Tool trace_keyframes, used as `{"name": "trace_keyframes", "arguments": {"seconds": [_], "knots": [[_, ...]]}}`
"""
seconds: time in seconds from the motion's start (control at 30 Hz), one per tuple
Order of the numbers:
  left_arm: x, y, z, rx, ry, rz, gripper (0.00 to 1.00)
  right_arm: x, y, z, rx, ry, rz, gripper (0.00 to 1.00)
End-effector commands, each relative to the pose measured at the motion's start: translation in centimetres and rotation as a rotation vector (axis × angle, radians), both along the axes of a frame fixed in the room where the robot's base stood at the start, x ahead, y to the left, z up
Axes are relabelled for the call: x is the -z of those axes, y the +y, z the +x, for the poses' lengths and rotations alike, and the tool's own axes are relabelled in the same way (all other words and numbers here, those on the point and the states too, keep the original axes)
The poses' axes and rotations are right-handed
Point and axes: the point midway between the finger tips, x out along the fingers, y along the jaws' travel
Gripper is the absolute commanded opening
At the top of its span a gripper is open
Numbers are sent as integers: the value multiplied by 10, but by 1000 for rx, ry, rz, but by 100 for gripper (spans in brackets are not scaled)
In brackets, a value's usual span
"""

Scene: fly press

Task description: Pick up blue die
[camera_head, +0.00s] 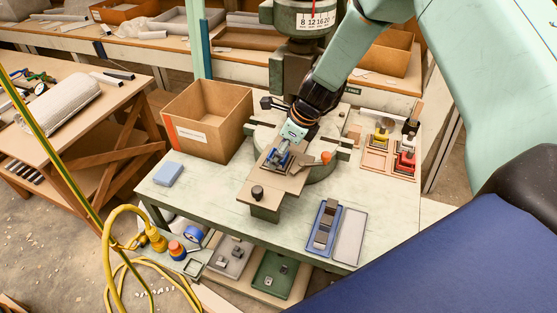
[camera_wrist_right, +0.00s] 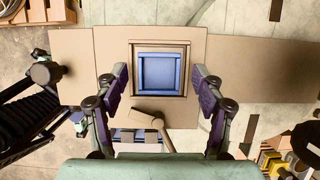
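The blue die (camera_wrist_right: 160,73) is a square block with a raised rim. It sits in a square frame on the tan fixture plate (camera_wrist_right: 105,50) of the press. In the head view the blue die (camera_head: 277,158) is partly covered by my right gripper (camera_head: 283,149). In the wrist view my right gripper (camera_wrist_right: 161,78) is open, with one finger on each side of the die and visible gaps between. It holds nothing, and I cannot tell how high above the die it is. My left gripper is not in view.
A mallet (camera_wrist_right: 148,117) lies on the plate close to the die. An open cardboard box (camera_head: 206,140) stands to the left. A blue tray (camera_head: 323,228) with grey blocks lies at the front right. Red and yellow tools stand on a tray (camera_head: 376,162). The table's front left is mostly clear.

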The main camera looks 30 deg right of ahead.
Motion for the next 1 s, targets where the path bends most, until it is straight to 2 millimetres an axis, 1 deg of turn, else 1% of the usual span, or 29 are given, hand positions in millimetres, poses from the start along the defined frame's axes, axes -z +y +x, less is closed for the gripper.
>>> {"name": "trace_keyframes", "arguments": {"seconds": [0.03, 0.07, 0.77, 1.0], "knots": [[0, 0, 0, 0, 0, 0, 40, 0, 0, 0, 0, 0, 0, 62], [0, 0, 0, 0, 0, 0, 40, 0, 0, 0, 0, 0, 0, 60], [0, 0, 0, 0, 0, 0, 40, 0, 0, -1, 0, 1, 0, 0], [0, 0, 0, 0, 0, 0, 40, 0, 0, 0, 0, 0, 0, 0]]}}
